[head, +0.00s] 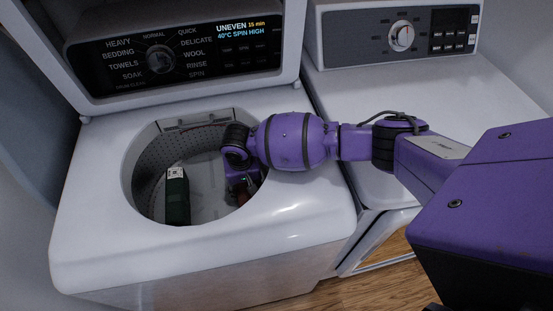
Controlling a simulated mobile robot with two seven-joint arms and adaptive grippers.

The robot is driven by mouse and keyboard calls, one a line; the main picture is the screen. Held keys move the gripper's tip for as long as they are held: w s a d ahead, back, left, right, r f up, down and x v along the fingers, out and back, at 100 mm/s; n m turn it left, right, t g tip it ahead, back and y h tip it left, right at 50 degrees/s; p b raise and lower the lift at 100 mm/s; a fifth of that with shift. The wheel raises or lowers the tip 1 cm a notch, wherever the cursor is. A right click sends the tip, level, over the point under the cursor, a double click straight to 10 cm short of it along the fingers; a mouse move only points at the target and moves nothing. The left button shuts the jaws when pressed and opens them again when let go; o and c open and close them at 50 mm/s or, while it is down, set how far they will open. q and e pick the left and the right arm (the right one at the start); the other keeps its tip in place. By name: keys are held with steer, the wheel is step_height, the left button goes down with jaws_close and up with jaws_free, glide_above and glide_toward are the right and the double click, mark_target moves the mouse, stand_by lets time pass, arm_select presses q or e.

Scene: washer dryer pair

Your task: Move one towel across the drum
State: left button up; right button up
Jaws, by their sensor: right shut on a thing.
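The washer drum (203,150) is open from the top, with a perforated grey wall. A rolled dark green towel (177,203) with a pale label on its far end lies at the left side of the drum floor. My right arm reaches in over the right rim. My right gripper (242,189) is down inside the drum at its right side, apart from the green towel. It is shut on a dark, reddish-brown thing, likely a second towel, mostly hidden by the gripper and the rim. My left gripper is not in view.
The washer's white top (290,225) surrounds the drum opening. The control panel (180,58) behind it reads "UNEVEN 15 min, 40°C SPIN HIGH". A white dryer (430,85) stands close on the right, under my right arm. The middle of the drum floor is clear.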

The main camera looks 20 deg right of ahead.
steer(key=o, duration=1.4)
steer(key=shift+w+a, duration=0.1)
steer(key=r, duration=0.4)
steer(key=s+r+p, duration=0.1)
steer(key=r, duration=0.2)
steer(key=r+p, duration=0.1)
steer(key=r, duration=0.3)
steer(key=shift+s+a+r, duration=0.1)
steer(key=shift+s+r, duration=0.1)
steer(key=shift+r, duration=0.1)
steer(key=shift+s+r, duration=0.1)
steer(key=shift+r, duration=0.2)
